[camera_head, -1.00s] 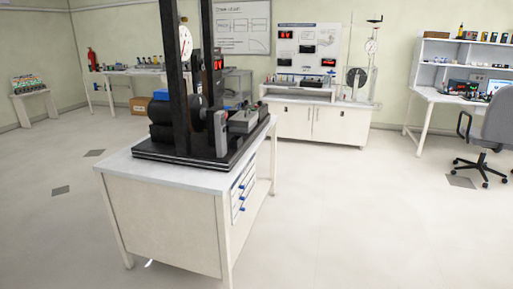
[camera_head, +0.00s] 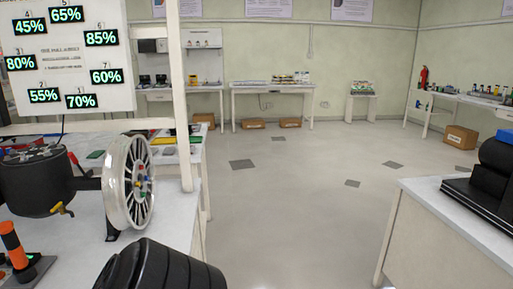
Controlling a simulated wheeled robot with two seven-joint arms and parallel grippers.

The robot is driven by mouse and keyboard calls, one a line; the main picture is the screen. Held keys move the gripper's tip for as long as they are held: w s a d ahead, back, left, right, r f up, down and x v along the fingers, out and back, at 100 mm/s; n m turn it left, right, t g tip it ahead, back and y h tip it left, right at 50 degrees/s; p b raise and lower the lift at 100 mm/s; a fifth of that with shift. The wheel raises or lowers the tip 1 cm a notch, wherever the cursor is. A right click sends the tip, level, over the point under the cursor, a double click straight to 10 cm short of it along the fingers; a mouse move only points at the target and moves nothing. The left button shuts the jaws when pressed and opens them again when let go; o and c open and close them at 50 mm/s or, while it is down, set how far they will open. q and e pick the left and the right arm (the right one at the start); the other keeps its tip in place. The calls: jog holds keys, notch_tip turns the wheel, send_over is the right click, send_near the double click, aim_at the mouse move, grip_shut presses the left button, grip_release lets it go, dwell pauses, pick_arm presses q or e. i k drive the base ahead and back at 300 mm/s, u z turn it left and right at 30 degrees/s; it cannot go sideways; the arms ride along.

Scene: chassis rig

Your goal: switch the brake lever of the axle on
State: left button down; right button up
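On the white table at the left, a silver spoked wheel (camera_head: 128,185) stands upright. A short dark bar (camera_head: 88,183), likely the axle, joins it to a black drum (camera_head: 38,183). A small yellow handle (camera_head: 62,209) sticks out at the drum's lower side. An orange and black upright handle (camera_head: 13,243) is at the lower left edge, tilted on a grey base with a green spot; it may be the brake lever, but I cannot tell surely. Neither of my grippers is in view.
A pale post (camera_head: 180,110) and percentage board (camera_head: 65,55) rise above the left table. Another table (camera_head: 440,235) stands at right. Open floor (camera_head: 300,210) lies between.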

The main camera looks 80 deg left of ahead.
aim_at(72, 156)
jog(key=u, duration=2.35)
